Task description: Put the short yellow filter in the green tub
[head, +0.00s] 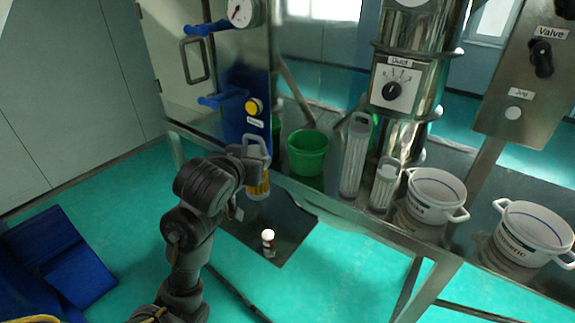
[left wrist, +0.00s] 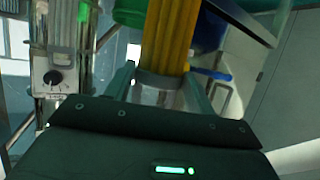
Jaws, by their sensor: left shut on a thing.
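A yellow filter with a pale handle (head: 260,186) hangs in my left gripper (head: 254,152), in front of the table edge and left of the green tub. In the left wrist view the yellow ribbed filter (left wrist: 172,35) stands between the two fingers of my left gripper (left wrist: 158,88). The gripper is shut on its pale end. The green tub (head: 307,153) stands upright on the metal table, and its inside looks empty. My right gripper is not in view.
Two clear filters, one tall (head: 353,160) and one short (head: 384,186), stand right of the tub. Two white pots (head: 434,196) (head: 533,235) stand further right. A blue panel with a yellow button (head: 253,107) is left of the tub. A small white-capped item (head: 268,237) is below.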

